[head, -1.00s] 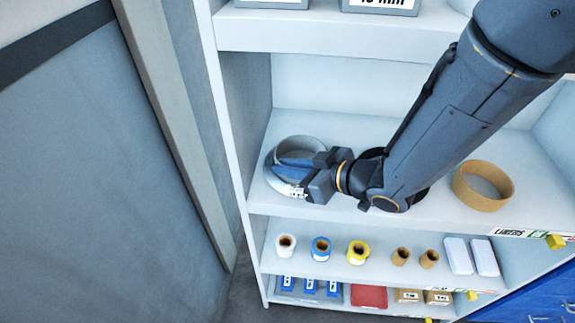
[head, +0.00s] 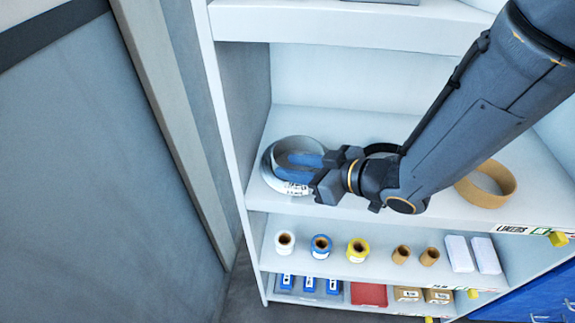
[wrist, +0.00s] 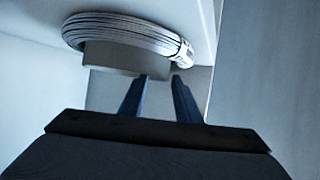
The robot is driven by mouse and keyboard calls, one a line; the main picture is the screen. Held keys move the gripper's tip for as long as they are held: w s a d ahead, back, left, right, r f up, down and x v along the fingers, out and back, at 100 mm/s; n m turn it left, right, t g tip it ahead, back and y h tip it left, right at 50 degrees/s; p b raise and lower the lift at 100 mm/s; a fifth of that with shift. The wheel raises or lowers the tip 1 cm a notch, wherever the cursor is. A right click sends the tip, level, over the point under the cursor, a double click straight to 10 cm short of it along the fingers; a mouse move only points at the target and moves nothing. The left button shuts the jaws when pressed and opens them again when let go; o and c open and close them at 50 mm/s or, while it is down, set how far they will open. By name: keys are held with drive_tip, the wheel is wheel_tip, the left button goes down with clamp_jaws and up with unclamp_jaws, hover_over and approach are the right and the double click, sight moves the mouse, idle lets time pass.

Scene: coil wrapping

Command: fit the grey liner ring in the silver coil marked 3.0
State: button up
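The silver coil (wrist: 120,28) lies flat on the shelf at the left end, with a white printed label on its side. In the head view the coil's label (head: 291,188) faces the front. The grey liner ring (wrist: 112,57) sits within the coil's ring and sticks out past its edge in the wrist view; how deep it sits is hard to tell. In the head view its pale rim (head: 296,140) shows. My gripper (wrist: 160,78) is open, with a clear gap between its blue fingers. The tips are close to the liner's edge; whether they touch is unclear.
A black ring (head: 381,148) is partly hidden behind my arm, and a brown ring (head: 487,185) lies further right. The shelf side wall (head: 240,110) is close on the left. Lower shelves hold small rolls (head: 321,246) and boxes.

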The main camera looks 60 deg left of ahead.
drive_tip(key=shift+b+v, duration=0.6)
drive_tip(key=shift+v, duration=2.05)
drive_tip(key=shift+a+r, duration=0.1)
